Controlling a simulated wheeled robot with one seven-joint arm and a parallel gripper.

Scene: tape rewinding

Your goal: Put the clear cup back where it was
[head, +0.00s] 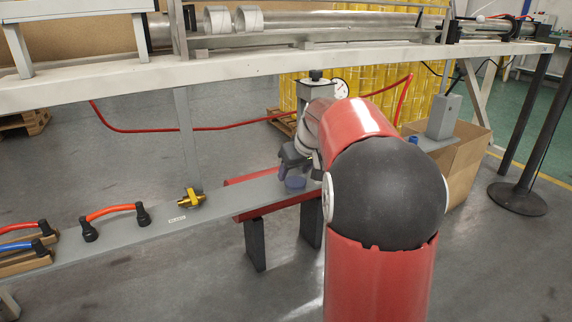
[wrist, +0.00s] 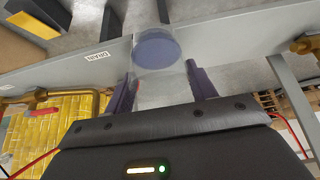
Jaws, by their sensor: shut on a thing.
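The clear cup (wrist: 161,88) is between the two fingers of my gripper (wrist: 161,69) in the wrist view. It is see-through, with a round blue-purple face (wrist: 157,48) at its far end. In the head view the blue part of the cup (head: 295,183) shows just below my gripper (head: 291,160), over the right part of the narrow grey shelf (head: 228,197). My gripper is shut on the cup and points down. I cannot tell whether the cup touches the shelf. My own arm hides part of the area to the right.
A yellow brass valve (head: 191,198) and a small label (head: 177,219) are on the shelf to the left. An orange-red handle (head: 114,210) lies farther left. The shelf between valve and cup is clear.

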